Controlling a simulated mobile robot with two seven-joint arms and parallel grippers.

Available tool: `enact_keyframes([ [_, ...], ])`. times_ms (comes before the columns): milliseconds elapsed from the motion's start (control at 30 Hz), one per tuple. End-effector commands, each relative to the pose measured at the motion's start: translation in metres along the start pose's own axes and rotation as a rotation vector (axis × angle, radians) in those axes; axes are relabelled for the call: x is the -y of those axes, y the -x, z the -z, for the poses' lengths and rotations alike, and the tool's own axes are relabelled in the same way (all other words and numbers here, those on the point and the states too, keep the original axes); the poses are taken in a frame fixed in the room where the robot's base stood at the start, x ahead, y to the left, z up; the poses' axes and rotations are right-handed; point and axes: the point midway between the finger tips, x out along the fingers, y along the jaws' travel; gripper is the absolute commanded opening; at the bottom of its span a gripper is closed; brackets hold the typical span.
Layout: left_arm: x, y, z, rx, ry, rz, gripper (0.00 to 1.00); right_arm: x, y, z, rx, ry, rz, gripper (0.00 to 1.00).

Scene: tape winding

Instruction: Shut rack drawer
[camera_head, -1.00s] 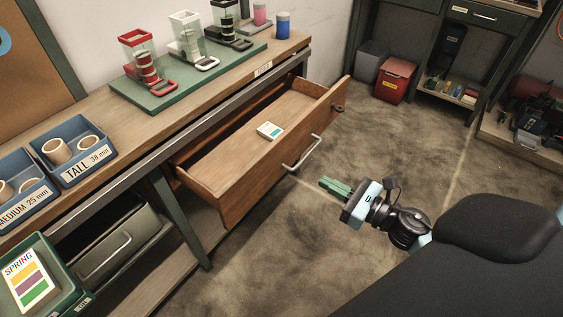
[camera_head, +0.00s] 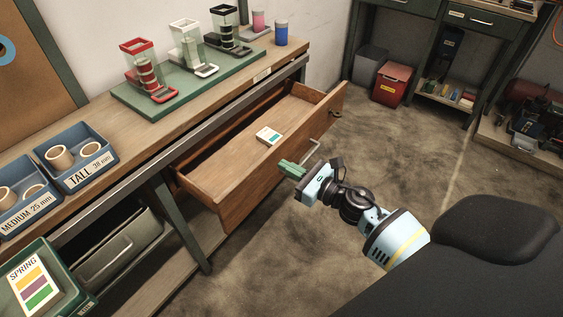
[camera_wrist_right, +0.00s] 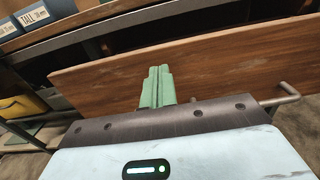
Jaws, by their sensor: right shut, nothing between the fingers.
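The wooden rack drawer (camera_head: 262,180) stands pulled out from under the bench, with a small labelled box (camera_head: 268,136) lying inside it. Its metal bar handle (camera_head: 312,153) is on the front, partly hidden behind my right gripper. My right gripper (camera_head: 284,166) has its green fingers shut and empty, pointing at the drawer front just left of the handle. In the right wrist view the fingers (camera_wrist_right: 158,82) point at the drawer front (camera_wrist_right: 215,62), with the handle (camera_wrist_right: 288,92) to their right. I cannot tell whether they touch the wood. My left gripper is not in view.
The bench top (camera_head: 190,123) carries a green mat (camera_head: 153,112) with three dispensers and blue bins (camera_head: 82,180) of rolls. The floor (camera_head: 400,150) to the right is clear.

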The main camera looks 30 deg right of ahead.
Motion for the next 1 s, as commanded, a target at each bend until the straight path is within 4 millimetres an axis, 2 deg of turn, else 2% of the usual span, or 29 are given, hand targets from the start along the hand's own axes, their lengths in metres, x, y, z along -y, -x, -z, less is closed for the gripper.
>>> enact_keyframes([
  [100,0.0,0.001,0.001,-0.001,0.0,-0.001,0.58,0.0,-0.014,-0.001,0.002,0.0,0.0,0.0],
  [233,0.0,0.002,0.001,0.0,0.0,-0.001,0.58,0.0,-0.022,-0.001,0.001,0.0,0.0,0.0],
  [767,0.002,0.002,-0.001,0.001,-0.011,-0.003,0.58,-0.001,-0.027,0.0,0.0,0.0,-0.001,0.0],
  [1000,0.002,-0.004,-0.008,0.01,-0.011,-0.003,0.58,0.0,-0.053,0.001,0.001,0.001,-0.001,0.0],
])
